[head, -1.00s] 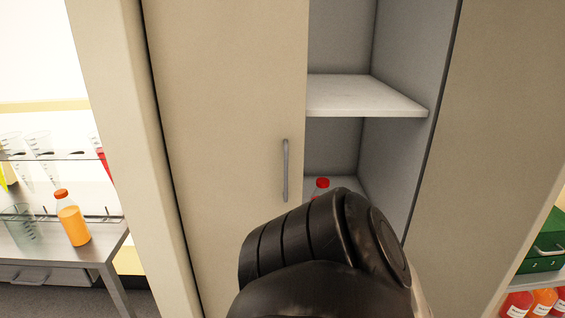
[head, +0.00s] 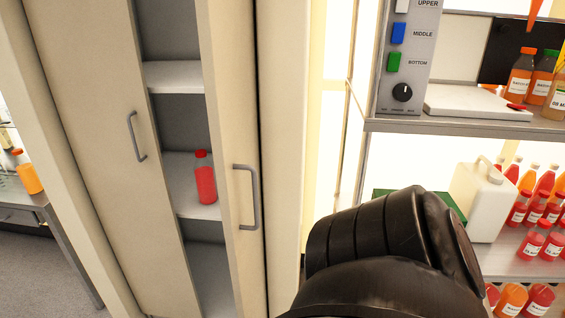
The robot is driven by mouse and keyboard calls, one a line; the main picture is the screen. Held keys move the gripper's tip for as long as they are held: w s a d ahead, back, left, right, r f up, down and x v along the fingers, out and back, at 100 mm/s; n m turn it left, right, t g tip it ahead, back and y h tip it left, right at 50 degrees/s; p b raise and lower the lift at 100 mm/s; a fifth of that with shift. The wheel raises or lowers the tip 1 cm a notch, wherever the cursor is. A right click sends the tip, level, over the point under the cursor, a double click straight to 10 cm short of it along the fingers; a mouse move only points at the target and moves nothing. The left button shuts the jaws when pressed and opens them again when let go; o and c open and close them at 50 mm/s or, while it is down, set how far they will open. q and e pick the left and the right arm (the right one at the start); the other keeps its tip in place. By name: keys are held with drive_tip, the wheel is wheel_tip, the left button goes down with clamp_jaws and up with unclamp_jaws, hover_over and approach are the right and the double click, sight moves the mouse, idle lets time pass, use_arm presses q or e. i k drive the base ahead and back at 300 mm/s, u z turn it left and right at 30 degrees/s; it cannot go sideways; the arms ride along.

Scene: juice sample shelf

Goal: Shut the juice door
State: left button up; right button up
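A tall cream cabinet has two doors. The left door (head: 70,120) has a grey handle (head: 136,135) near its right edge. The right door (head: 222,90) appears ajar and is seen narrow, at an angle, with its grey handle (head: 252,197) on the outer face. Between the doors is a gap onto grey shelves, where a red bottle (head: 205,178) stands upright. A thick black link of one of my arms fills the lower right of the head view. Neither gripper is in view, and I see nothing of mine touching the doors.
To the right, a rack (head: 465,127) carries juice bottles, a white jug (head: 482,200) and a panel (head: 405,60) with labelled buttons. My arm link hides part of it. A bench with an orange bottle (head: 27,172) is at the far left. Grey floor (head: 40,262) shows lower left.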

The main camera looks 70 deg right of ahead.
sight(227, 29)
drive_tip(key=z, duration=2)
drive_tip(key=i, duration=0.5)
drive_tip(key=u, duration=0.4)
drive_tip(key=k, duration=1)
drive_tip(key=z, duration=0.3)
drive_tip(key=i, duration=0.55)
